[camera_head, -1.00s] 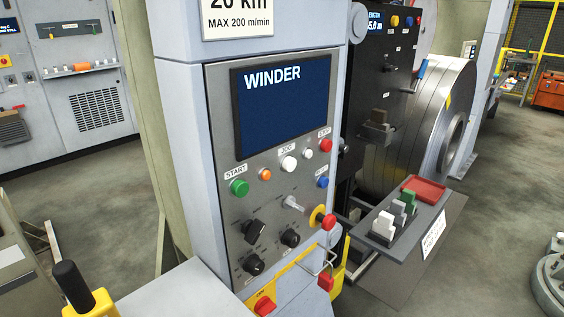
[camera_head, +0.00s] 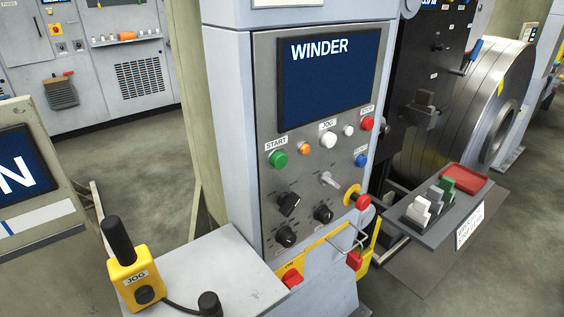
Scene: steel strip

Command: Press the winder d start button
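A grey control panel headed by a dark blue screen (camera_head: 328,82) reading "WINDER" stands in the middle of the head view. No letter after "WINDER" shows on it. The green button (camera_head: 278,159) sits at the panel's left under a "START" label (camera_head: 276,144). An orange button (camera_head: 304,148), a white button (camera_head: 328,139) by the "JOG" label and a red button (camera_head: 367,124) sit to its right. Neither of my grippers is in view, and nothing touches the green button.
Below are black knobs (camera_head: 288,204) and a red-and-yellow stop button (camera_head: 362,202). A yellow jog pendant (camera_head: 137,277) stands on a grey shelf (camera_head: 235,275) at the front left. A small tray (camera_head: 425,236) projects at right, before a steel coil (camera_head: 470,110).

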